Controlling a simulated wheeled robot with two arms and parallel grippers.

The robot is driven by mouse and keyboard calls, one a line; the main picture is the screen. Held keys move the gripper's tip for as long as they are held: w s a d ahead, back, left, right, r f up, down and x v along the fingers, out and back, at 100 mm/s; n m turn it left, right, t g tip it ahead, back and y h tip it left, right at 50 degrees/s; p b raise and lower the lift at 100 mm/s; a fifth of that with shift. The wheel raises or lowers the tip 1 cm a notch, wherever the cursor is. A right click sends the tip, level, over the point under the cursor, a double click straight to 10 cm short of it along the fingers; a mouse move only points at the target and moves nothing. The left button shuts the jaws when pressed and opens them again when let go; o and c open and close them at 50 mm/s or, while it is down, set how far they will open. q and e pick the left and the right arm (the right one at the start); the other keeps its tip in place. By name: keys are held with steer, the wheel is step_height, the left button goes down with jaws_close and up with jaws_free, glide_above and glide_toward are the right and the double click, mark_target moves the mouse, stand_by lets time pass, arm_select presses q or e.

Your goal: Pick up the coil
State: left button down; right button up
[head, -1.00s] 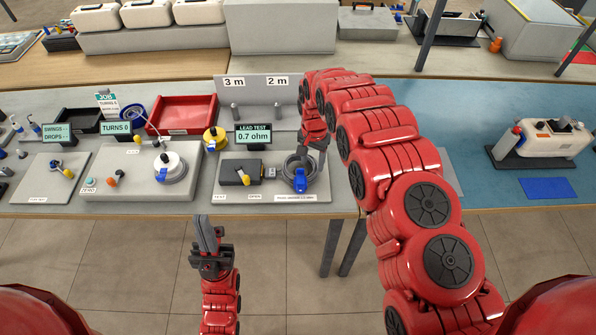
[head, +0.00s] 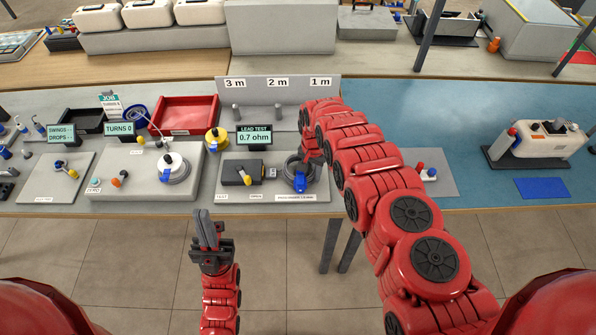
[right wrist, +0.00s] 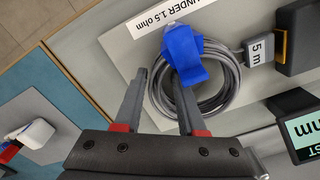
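I cannot tell whether the fingers touch the cable. In the head view my right arm hides part of the coil. My left gripper (head: 204,212) hangs in front of the bench, empty, its fingers close together or seen edge-on.
The lead test display (head: 254,136) reads 0.7 ohm behind the stand. A red tray (head: 184,114) and a yellow spool (head: 217,139) lie behind. A board marked 3 m, 2 m, 1 m (head: 270,92) stands at the back.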

jaws_close()
stand_by(1.1)
